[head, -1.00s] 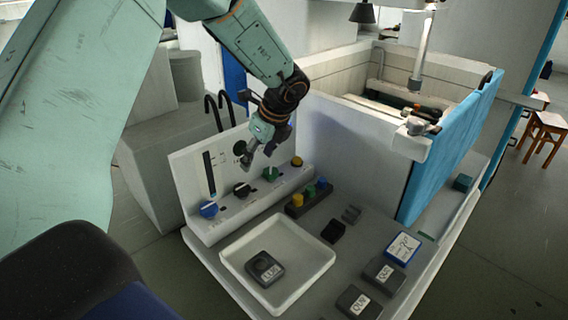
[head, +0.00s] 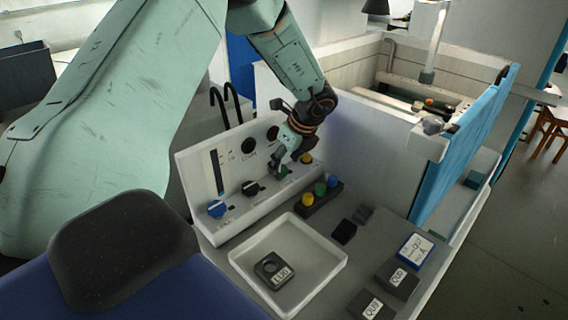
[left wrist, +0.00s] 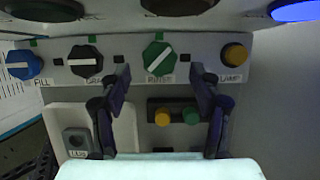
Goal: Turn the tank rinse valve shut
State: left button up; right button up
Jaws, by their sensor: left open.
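The rinse valve is a green knob (left wrist: 160,58) with a slanted white line, on the sloped white panel, labelled RINSE in the left wrist view. In the head view the green knob (head: 281,171) is partly hidden by my left gripper (head: 290,163). In the left wrist view my left gripper (left wrist: 160,76) is open, with one finger on each side of the knob's column. The knob shows between the fingertips, and I see no clear contact. My right gripper is in neither view.
Beside it on the panel are a black knob (left wrist: 86,61), a blue FILL knob (left wrist: 22,64) and a yellow LAMP button (left wrist: 235,54). A button box (head: 333,194) and a white tray (head: 334,277) lie in front. The tank wall (head: 350,140) rises behind right.

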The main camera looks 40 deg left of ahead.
pick_arm(q)
jog(key=shift+x, duration=1.05)
jog(key=shift+s+a+f, duration=0.15)
jog(key=shift+a+f, duration=0.05)
jog(key=shift+a, duration=0.1)
jog(key=shift+d, duration=0.1)
jog(key=shift+d, duration=0.1)
jog(key=shift+c, duration=1.2)
jog(key=shift+w, duration=0.2)
jog(key=c, duration=0.3)
jog(key=shift+s, duration=0.15)
jog(key=c, duration=0.6)
